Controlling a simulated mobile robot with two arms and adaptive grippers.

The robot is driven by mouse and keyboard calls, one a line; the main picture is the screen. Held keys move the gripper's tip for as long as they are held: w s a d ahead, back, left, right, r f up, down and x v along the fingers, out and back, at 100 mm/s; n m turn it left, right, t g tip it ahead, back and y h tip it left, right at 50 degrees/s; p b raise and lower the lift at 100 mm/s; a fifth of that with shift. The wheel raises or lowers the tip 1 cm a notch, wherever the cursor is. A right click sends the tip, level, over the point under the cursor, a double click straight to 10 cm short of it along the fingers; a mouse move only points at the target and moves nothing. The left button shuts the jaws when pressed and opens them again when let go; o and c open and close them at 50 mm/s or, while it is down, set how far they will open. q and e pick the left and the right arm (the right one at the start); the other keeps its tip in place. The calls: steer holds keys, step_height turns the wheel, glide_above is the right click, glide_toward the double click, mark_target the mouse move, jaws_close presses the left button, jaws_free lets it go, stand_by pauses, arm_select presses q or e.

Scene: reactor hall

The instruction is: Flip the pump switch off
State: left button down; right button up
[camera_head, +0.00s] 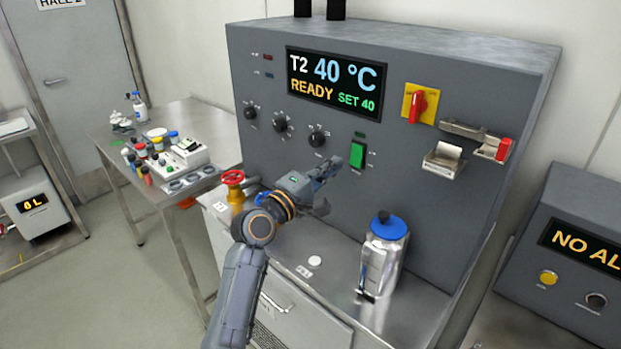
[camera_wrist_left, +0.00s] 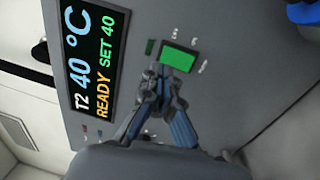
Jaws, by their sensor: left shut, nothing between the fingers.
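The pump switch looks to be the green rocker (camera_head: 357,154) on the grey reactor panel (camera_head: 265,170), with a small dark green lamp (camera_head: 360,135) above it. The rocker also shows in the left wrist view (camera_wrist_left: 179,57), just beyond my fingertips. My left gripper (camera_head: 334,163) is shut and empty, its fingers pointing at the panel, just left of the rocker in the head view. I cannot tell whether the fingertips touch it. My right gripper is in neither view.
A metal bottle with a blue lid (camera_head: 385,250) stands on the bench right of my left arm. A red valve wheel (camera_head: 233,177) is left of my gripper. Dark knobs (camera_head: 317,138), a red-yellow rotary switch (camera_head: 417,106) and a display (camera_head: 335,82) are on the panel.

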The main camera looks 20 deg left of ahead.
arm_select(q)
steer(key=b+v, duration=0.1)
steer(key=v, duration=0.5)
steer(key=shift+s+r, duration=0.2)
steer(key=shift+r, duration=0.6)
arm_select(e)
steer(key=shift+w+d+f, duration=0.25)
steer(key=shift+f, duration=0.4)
arm_select(q)
steer(key=shift+a, duration=0.2)
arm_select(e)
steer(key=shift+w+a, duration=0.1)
